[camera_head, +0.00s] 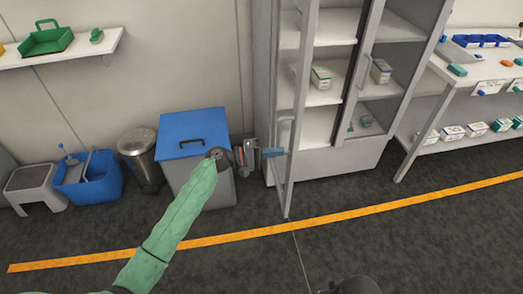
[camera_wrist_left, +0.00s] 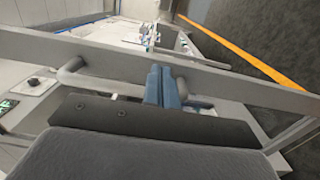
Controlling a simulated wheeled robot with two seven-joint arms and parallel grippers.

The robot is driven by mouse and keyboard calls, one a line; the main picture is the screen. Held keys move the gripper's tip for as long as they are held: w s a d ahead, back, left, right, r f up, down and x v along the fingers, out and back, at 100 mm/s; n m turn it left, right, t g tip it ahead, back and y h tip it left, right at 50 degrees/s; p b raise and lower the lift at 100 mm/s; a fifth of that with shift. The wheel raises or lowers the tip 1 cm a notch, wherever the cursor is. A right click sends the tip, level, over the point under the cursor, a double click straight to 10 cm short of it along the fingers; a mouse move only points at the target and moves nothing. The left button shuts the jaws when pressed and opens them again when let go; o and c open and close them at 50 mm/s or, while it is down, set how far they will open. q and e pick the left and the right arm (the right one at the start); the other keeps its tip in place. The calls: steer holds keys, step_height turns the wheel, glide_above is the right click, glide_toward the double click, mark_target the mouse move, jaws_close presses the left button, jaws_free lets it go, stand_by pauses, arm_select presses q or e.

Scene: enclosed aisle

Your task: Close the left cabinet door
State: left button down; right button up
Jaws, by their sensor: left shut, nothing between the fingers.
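The left cabinet door (camera_head: 297,105) is a grey-framed panel that stands open, swung out from the cabinet (camera_head: 322,125) and seen nearly edge-on. Its bar handle (camera_head: 283,132) is on the side facing my left arm. My left gripper (camera_head: 272,152), with blue fingers, is at the lower part of this handle. In the left wrist view the fingers (camera_wrist_left: 163,86) are shut together, empty, and overlap the handle bar (camera_wrist_left: 105,85) in front of the door frame (camera_wrist_left: 230,85). Whether they touch the bar or the door I cannot tell. My right gripper does not show.
The right cabinet door has its own handle (camera_head: 369,45) and looks closed. A blue-lidded bin (camera_head: 192,125), a metal bin (camera_head: 140,155) and a blue bucket (camera_head: 90,182) stand left of the cabinet. A shelf table (camera_head: 430,85) is at right. The floor in front is clear, with a yellow line (camera_head: 330,214).

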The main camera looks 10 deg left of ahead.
arm_select(q)
steer(key=shift+p+x, duration=0.3)
steer(key=shift+x, duration=0.7)
steer(key=shift+w+d, duration=0.1)
steer(key=shift+d, duration=0.3)
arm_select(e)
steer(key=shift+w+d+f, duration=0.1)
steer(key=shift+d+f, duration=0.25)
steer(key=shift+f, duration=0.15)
